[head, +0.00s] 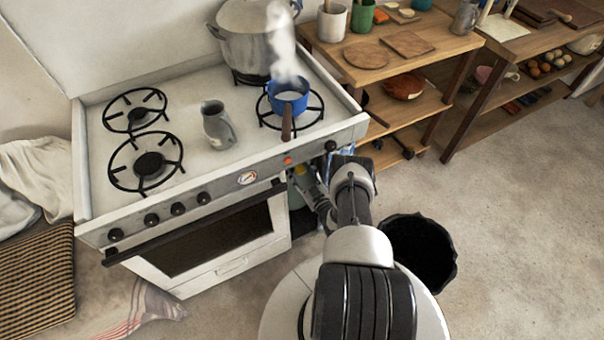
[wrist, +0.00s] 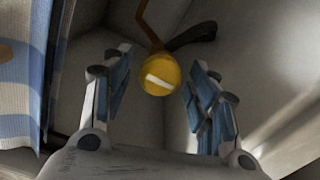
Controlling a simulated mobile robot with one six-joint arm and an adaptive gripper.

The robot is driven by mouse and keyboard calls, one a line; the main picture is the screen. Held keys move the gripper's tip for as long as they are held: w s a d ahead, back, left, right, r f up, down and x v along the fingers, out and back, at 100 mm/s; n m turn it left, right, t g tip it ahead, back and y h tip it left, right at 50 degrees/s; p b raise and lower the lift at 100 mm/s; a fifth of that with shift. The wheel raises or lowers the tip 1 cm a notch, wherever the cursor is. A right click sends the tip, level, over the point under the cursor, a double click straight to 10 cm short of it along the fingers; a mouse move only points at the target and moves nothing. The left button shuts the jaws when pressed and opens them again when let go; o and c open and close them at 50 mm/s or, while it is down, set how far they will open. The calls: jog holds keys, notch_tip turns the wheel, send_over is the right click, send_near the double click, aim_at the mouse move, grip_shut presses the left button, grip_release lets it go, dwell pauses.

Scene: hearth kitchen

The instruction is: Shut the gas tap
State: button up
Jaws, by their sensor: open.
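The gas tap (wrist: 160,74) shows in the wrist view as a round yellow knob with a pale bar lying slightly tilted across its face. A brown pipe (wrist: 147,28) runs up from it. My gripper (wrist: 160,66) is open, with one blue-padded finger on each side of the tap. I cannot tell if either finger touches it; gaps show on both sides. In the head view my gripper (head: 308,186) is low beside the stove's (head: 215,170) right front corner, partly hidden by my arm. The tap is not clear there.
A steaming blue pan (head: 288,97) stands on the right front burner, its handle toward the stove's front edge. A wooden shelf (head: 400,62) stands to the right, and a black bin (head: 420,250) on the floor. A blue-and-white cloth (wrist: 18,75) hangs left of my gripper.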

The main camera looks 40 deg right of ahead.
jog(key=c, duration=1.1)
jog(key=m, duration=0.8)
jog(key=shift+d+m, duration=0.1)
jog(key=shift+m, duration=0.2)
jog(key=m, duration=0.4)
jog(key=shift+f+m, duration=0.1)
jog(key=shift+m, duration=0.2)
jog(key=m, duration=0.4)
jog(key=shift+s+m, duration=0.1)
jog(key=shift+m, duration=0.2)
